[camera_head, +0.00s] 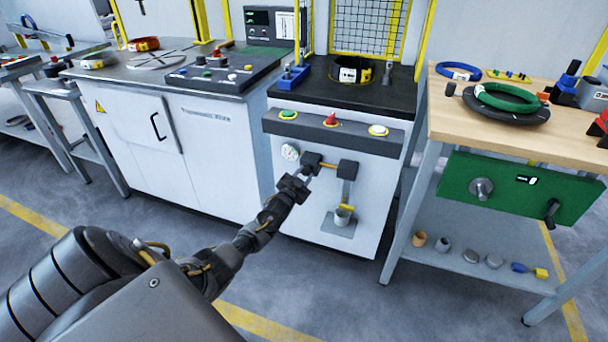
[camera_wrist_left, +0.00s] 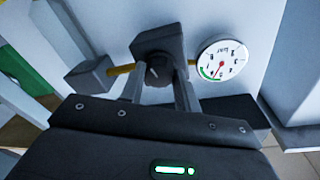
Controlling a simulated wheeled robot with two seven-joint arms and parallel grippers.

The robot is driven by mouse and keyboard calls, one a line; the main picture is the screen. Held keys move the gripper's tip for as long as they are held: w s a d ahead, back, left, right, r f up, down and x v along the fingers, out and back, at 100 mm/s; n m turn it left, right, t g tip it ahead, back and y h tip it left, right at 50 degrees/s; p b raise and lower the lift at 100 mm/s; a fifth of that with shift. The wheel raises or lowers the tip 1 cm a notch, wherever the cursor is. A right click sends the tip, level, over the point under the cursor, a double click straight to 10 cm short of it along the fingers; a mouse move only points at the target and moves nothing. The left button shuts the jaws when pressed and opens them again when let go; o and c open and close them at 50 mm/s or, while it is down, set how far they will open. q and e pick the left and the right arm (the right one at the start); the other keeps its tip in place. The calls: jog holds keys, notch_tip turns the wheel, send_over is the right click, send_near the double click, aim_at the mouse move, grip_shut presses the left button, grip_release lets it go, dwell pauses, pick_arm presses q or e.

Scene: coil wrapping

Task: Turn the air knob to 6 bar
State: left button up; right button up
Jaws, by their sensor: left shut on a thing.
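The air knob (camera_wrist_left: 158,72) is a dark round knob on a black regulator block (camera_wrist_left: 160,42) at the front of the white machine. My left gripper (camera_wrist_left: 160,90) has one finger on each side of the knob and is shut on it. In the head view my left gripper (camera_head: 303,181) reaches the black block (camera_head: 312,162), and the knob is hidden there. The round white pressure gauge (camera_wrist_left: 221,60) is beside the block, marked "bar". Its red needle points down and slightly left, near a green band; I cannot read the exact value. The gauge also shows in the head view (camera_head: 290,152). My right gripper is out of view.
A yellow pipe (camera_head: 329,165) links the block to a second black block (camera_head: 347,169), above a small cup on a bracket (camera_head: 342,217). A wooden table (camera_head: 560,135) with coils stands at right.

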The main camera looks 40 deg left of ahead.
pick_arm(q)
jog(key=shift+m+p, duration=0.35)
jog(key=shift+m, duration=1.05)
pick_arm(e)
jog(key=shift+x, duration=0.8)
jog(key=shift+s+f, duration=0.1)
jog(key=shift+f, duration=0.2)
pick_arm(q)
jog(key=o, duration=1)
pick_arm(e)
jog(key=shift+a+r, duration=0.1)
pick_arm(q)
jog(key=shift+s+d, duration=0.1)
jog(key=shift+s, duration=0.2)
jog(key=p+v, duration=0.1)
jog(key=v, duration=0.4)
jog(key=p+v, duration=0.1)
jog(key=v, duration=0.4)
jog(key=shift+s+r, duration=0.1)
jog(key=shift+r, duration=0.1)
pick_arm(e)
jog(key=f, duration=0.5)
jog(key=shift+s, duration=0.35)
